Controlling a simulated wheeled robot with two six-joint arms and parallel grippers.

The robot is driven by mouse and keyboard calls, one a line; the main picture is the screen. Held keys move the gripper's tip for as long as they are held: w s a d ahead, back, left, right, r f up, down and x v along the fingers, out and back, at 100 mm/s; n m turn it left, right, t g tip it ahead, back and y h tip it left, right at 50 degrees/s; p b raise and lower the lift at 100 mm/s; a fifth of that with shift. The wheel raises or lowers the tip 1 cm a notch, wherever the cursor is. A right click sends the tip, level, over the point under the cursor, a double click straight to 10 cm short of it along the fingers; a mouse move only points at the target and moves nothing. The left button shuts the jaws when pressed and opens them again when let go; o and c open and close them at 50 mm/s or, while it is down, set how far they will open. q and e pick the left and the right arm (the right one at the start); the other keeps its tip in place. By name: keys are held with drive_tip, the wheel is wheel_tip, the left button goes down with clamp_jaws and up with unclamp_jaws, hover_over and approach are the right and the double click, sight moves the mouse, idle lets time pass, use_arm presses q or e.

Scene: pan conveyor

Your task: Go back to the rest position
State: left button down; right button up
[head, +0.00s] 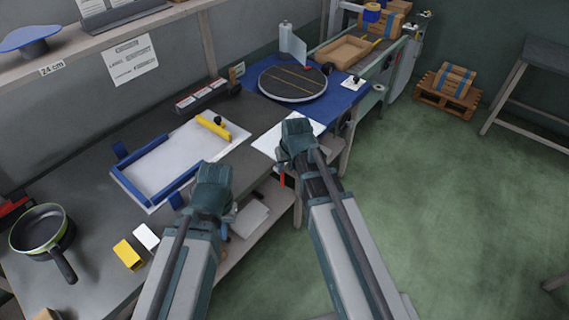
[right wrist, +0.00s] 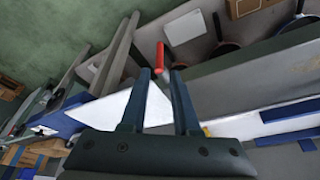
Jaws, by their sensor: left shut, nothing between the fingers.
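My left gripper (head: 213,178) is over the front edge of the workbench, near the front corner of the blue-edged white tray; it is shut and empty. My right gripper (head: 297,135) is further right, in front of a white sheet at the bench's front edge. My left fingertips are hidden by the gripper body in the head view.
The workbench (head: 83,185) holds a frying pan (head: 38,230), a yellow block (head: 128,254) and the blue-edged tray (head: 165,165). A round dark disc (head: 293,82) lies on a blue mat further back. A shelf (head: 110,40) runs above. The green floor (head: 440,200) at right is open.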

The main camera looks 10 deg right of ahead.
drive_tip(key=shift+p+v, duration=0.35)
drive_tip(key=shift+v, duration=0.45)
drive_tip(key=s+a+n+g+h, duration=0.1)
drive_tip(key=s+a+g, duration=0.1)
drive_tip(key=s+a, duration=0.3)
drive_tip(key=s+a+n+g, duration=0.2)
drive_tip(key=s+a, duration=0.3)
drive_tip(key=s, duration=0.7)
drive_tip(key=shift+s+f+h, duration=0.25)
drive_tip(key=shift+f+h, duration=0.15)
drive_tip(key=shift+f, duration=0.05)
